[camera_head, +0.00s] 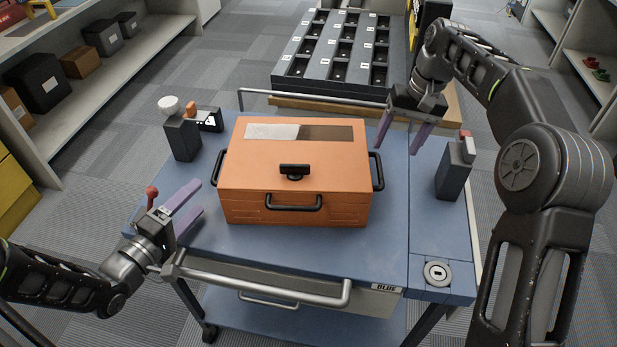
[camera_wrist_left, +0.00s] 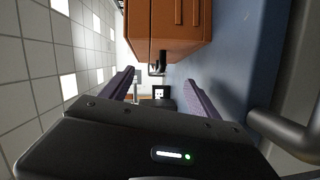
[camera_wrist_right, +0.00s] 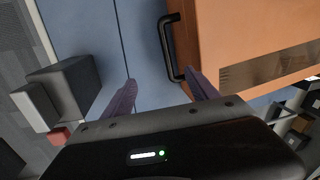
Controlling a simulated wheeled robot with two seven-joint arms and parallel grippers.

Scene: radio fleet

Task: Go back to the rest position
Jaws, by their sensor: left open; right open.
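My left gripper (camera_head: 190,208) is open and empty, low over the left front part of the blue cart top, to the left of the orange case. In the left wrist view its fingers (camera_wrist_left: 158,90) are spread with nothing between them. My right gripper (camera_head: 405,135) is open and empty above the back right part of the cart, right of the case. In the right wrist view its fingers (camera_wrist_right: 162,92) point toward the blue surface beside the case's black handle, with nothing held.
The closed orange case (camera_head: 250,170) sits mid-cart on the blue top (camera_head: 350,245). Dark devices stand at the back left (camera_head: 181,140) and right (camera_head: 453,175). A metal push bar (camera_head: 260,285) runs along the front. A slotted black rack (camera_head: 290,68) stands behind; shelves flank both sides.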

